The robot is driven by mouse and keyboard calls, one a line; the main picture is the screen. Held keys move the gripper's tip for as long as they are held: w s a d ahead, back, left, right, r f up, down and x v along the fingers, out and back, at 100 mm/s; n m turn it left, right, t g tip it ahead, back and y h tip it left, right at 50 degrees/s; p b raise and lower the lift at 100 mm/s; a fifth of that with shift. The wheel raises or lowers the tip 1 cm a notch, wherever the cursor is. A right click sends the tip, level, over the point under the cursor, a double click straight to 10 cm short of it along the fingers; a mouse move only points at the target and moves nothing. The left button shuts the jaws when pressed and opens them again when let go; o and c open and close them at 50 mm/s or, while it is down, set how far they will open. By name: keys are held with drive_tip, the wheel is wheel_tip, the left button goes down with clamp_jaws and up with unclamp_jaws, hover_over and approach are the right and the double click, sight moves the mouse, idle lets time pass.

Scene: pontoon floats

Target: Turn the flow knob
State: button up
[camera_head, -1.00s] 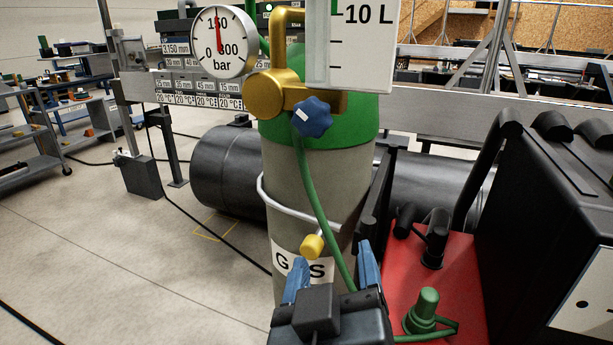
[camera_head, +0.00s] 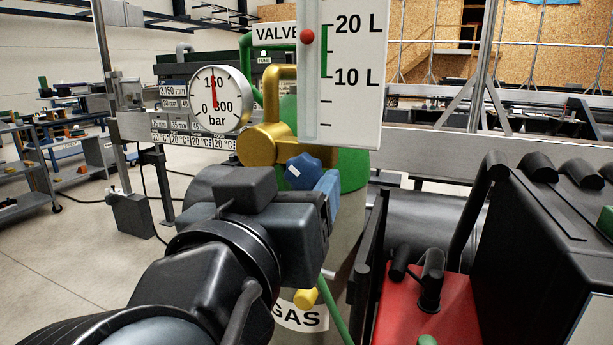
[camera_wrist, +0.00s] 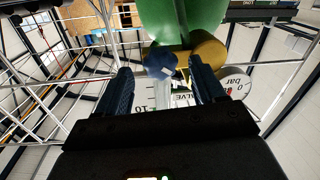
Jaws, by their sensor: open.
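The flow knob (camera_head: 303,171) is a blue lobed knob with a white mark, on the brass regulator (camera_head: 267,145) of the green-topped gas cylinder (camera_head: 354,171). In the wrist view the knob (camera_wrist: 160,62) shows just beyond the fingertips, a little left of the middle between them. My gripper (camera_head: 328,183) is close to the knob, with a blue finger at its lower right. In the wrist view my gripper (camera_wrist: 160,82) has its two dark blue fingers apart with nothing held. The head view partly hides the other finger. I cannot tell whether a finger touches the knob.
A round pressure gauge (camera_head: 217,99) stands left of the regulator. A flow scale (camera_head: 346,90) with a red ball (camera_head: 307,37) near 20 L rises above the knob. A black machine (camera_head: 540,250) and a red surface (camera_head: 452,277) lie at right. A yellow part (camera_head: 306,299) hangs below.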

drive_tip(key=shift+x, duration=1.1)
drive_tip(key=c, duration=1.1)
drive_tip(key=shift+o, duration=0.2)
drive_tip(key=shift+f, duration=0.1)
